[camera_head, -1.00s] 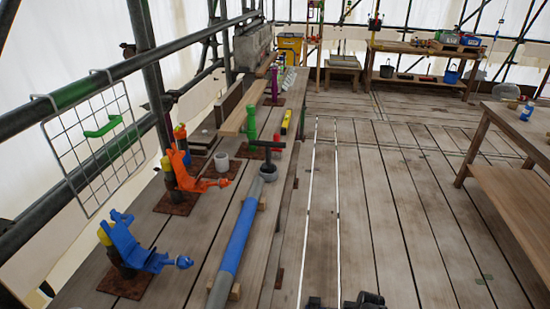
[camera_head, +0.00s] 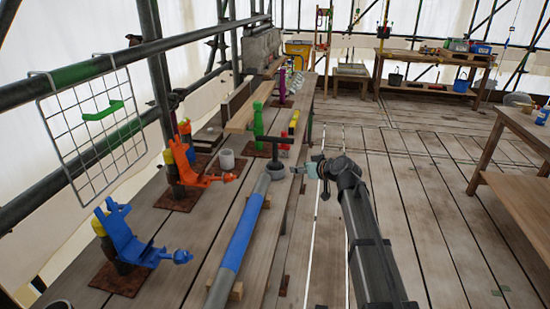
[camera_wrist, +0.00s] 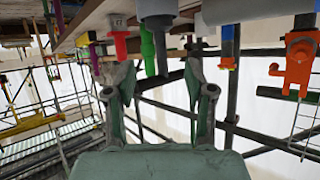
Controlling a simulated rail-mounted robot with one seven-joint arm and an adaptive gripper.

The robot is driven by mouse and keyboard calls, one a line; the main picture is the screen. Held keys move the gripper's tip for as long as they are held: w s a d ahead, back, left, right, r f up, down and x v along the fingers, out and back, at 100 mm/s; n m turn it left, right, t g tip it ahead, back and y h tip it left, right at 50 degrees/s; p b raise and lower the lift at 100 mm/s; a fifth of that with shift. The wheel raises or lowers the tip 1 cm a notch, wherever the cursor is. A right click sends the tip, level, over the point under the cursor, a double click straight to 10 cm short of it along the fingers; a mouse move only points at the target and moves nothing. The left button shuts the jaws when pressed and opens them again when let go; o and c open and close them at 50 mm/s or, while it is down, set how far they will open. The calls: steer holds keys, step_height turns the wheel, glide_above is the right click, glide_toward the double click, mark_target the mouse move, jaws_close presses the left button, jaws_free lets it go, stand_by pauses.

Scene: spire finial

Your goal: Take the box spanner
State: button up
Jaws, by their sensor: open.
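A dark T-handled tool (camera_head: 275,152), which looks like the box spanner, stands upright by the far end of the grey-and-blue pole, its crossbar on top. My gripper (camera_head: 308,169) is to its right in the head view, apart from it, with its fingers toward the tool. In the wrist view, which shows the scene upside down, my gripper (camera_wrist: 161,85) is open and empty. There the tool's dark stem (camera_wrist: 161,52) shows beyond and between the fingers. Its lower end is not clear.
The pole (camera_head: 238,240) lies on wooden blocks along the bench. Blue (camera_head: 130,240) and orange (camera_head: 188,165) clamp-like holders stand left. A green post (camera_head: 258,125) and a white cup (camera_head: 226,159) are close to the tool. A wire rack (camera_head: 92,135) hangs left.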

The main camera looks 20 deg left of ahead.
step_height(320, 180, up, 3)
steer(key=w+a, duration=0.1)
steer(key=a, duration=0.1)
steer(key=p, duration=0.3)
glide_toward(275, 161)
steer(key=w+a, duration=0.3)
steer(key=shift+n+y, duration=0.3)
steer(key=shift+n, duration=0.1)
steer(key=shift+r+p+x, duration=0.1)
steer(key=shift+p+x, duration=0.3)
steer(key=shift+x, duration=1)
steer(key=shift+r+p+x, duration=0.15)
steer(key=shift+p+x, duration=0.2)
steer(key=shift+x, duration=1.05)
steer(key=shift+w+a+f, duration=0.25)
steer(key=shift+a, duration=0.05)
jaws_close()
